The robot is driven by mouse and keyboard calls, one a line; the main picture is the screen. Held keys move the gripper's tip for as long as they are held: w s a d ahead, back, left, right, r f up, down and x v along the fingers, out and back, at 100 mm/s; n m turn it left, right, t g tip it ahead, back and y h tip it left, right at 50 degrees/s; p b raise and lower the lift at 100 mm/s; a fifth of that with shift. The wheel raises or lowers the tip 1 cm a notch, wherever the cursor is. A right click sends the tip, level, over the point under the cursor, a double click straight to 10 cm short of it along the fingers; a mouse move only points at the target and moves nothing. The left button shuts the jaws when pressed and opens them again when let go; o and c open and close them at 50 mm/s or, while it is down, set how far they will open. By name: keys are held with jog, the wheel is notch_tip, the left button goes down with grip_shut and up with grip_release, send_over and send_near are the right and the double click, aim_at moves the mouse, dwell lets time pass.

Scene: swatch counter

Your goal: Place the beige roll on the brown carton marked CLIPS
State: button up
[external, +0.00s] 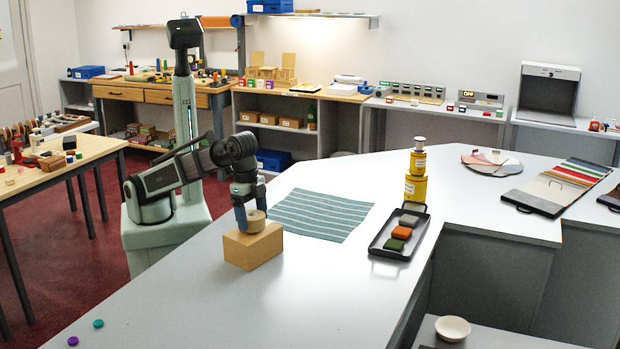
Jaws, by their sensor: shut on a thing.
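The beige roll (257,223) sits at the top of the brown carton (252,250), which stands on the grey counter near my base. My gripper (247,220) points down over the carton and is shut on the roll. The roll appears to touch the carton's top or hang just above it; I cannot tell which. Part of the roll is hidden behind the gripper's fingers. No CLIPS marking shows on the carton's visible sides.
A striped teal cloth (319,214) lies right of the carton. Two small discs, teal (98,323) and purple (73,341), lie at the front left. The counter between is clear.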

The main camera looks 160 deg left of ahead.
aim_at(252, 214)
jog(key=shift+f, duration=0.4)
jog(key=shift+f, duration=0.15)
jog(key=o, duration=1)
jog(key=shift+s+d+r, duration=0.1)
jog(key=shift+s+r, duration=0.05)
jog(key=shift+r, duration=1.3)
jog(key=shift+s+d+r, duration=0.1)
jog(key=shift+s+r, duration=0.05)
jog(key=shift+r, duration=1.3)
